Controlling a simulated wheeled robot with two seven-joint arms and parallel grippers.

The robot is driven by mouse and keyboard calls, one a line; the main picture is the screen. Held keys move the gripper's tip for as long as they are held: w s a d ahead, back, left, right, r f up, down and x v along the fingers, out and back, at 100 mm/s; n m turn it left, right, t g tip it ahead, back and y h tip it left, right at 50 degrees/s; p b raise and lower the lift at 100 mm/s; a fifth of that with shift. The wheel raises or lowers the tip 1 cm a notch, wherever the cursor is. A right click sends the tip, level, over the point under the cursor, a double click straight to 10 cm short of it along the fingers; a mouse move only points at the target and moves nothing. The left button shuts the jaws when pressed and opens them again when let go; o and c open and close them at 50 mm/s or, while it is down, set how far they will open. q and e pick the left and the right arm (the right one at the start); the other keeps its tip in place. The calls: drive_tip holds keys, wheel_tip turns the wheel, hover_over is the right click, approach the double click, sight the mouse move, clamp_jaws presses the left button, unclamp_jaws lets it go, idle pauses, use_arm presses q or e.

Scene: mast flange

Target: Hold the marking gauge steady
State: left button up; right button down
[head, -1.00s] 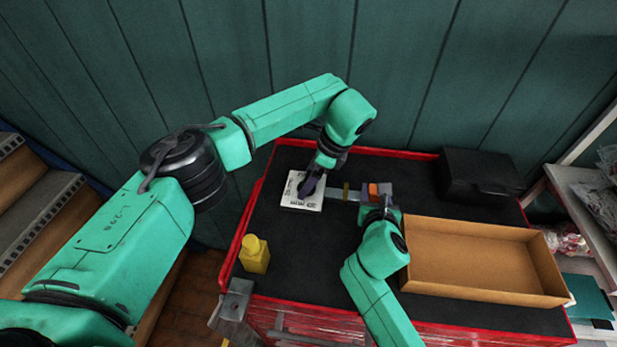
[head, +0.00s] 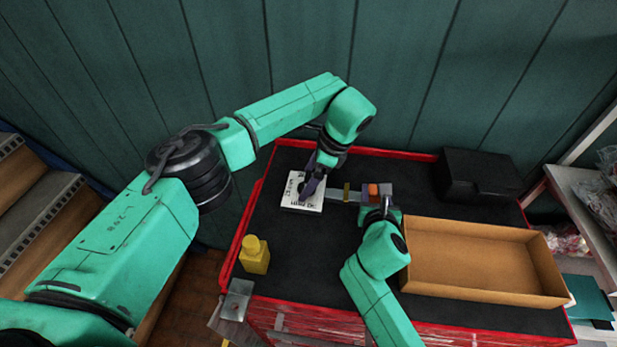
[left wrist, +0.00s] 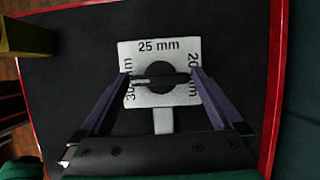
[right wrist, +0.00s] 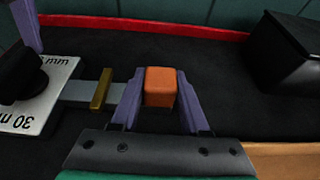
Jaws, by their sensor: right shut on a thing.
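The marking gauge appears to be the piece with a white plate (head: 289,201) printed with mm sizes, a pale bar with a brass-coloured slider (head: 346,193), and an orange block (right wrist: 160,87) at its right end. It lies on the black mat. My right gripper (head: 381,203) is shut on the orange block, one finger on each side. My left gripper (left wrist: 160,76) is open above the plate, its fingers spread on either side of the round dark knob (left wrist: 160,83) with a thin bar across it. I cannot tell whether the fingertips touch that bar.
An open cardboard box (head: 484,292) lies at the right front and a black box (head: 480,174) at the back right. The mat between bottle and gauge is clear.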

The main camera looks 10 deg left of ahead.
use_arm(q)
drive_tip(key=v, duration=1.2)
drive_tip(key=shift+a, duration=0.1)
use_arm(e)
drive_tip(key=shift+c, duration=1.6)
unclamp_jaws()
